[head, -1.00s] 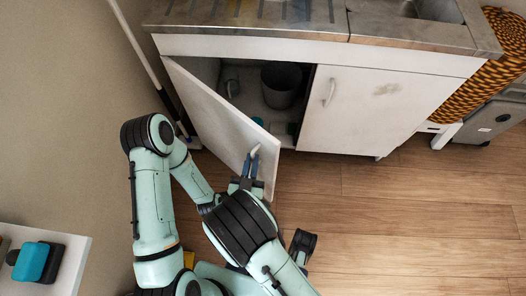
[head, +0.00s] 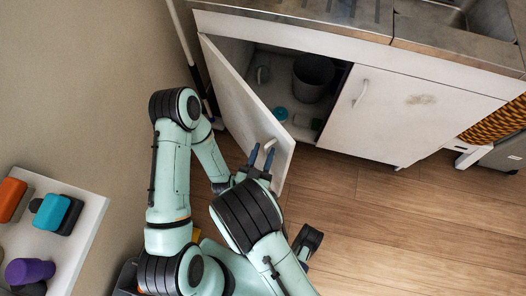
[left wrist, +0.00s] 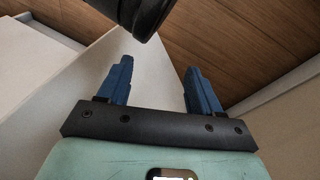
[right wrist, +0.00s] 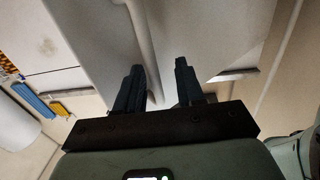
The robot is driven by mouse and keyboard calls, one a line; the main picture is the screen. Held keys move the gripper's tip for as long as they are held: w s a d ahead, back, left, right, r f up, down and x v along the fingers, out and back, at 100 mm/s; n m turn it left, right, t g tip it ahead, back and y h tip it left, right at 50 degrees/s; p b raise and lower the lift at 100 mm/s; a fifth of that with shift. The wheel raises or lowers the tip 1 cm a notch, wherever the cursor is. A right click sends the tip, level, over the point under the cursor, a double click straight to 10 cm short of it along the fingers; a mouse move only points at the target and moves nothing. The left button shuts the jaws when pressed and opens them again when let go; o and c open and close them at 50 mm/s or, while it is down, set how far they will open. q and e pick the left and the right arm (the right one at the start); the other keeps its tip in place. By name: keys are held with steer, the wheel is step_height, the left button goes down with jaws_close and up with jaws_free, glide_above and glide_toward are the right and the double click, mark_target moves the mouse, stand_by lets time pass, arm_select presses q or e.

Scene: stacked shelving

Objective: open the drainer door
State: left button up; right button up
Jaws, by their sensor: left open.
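The left cabinet door (head: 240,100), a white panel under the sink, stands partly open, swung out from its left side. Its pale handle (head: 270,143) is near the free edge. My right gripper (head: 262,157) is at this handle, with its blue fingers apart. In the right wrist view the handle bar (right wrist: 143,35) runs down between the spread fingers (right wrist: 158,88), nearer the left one. My left gripper (left wrist: 160,85) is open and empty beside a white panel (left wrist: 150,70); in the head view it is hidden.
The right cabinet door (head: 370,120) is closed. A grey bin (head: 312,77) and a small teal item (head: 280,114) are inside the cabinet. A white shelf (head: 85,235) with several coloured items is at lower left. The wooden floor (head: 400,220) is clear to the right.

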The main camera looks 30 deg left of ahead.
arm_select(q)
steer(key=s+d+r+g+h+p, duration=0.1)
steer(key=s+d+r+p, duration=0.3)
steer(key=s, duration=0.5)
step_height(320, 180, up, 3)
steer(key=shift+d+m+g+h+p, duration=0.3)
steer(key=shift+m+g+p, duration=0.1)
steer(key=shift+g+p, duration=0.55)
arm_select(e)
step_height(320, 180, up, 20)
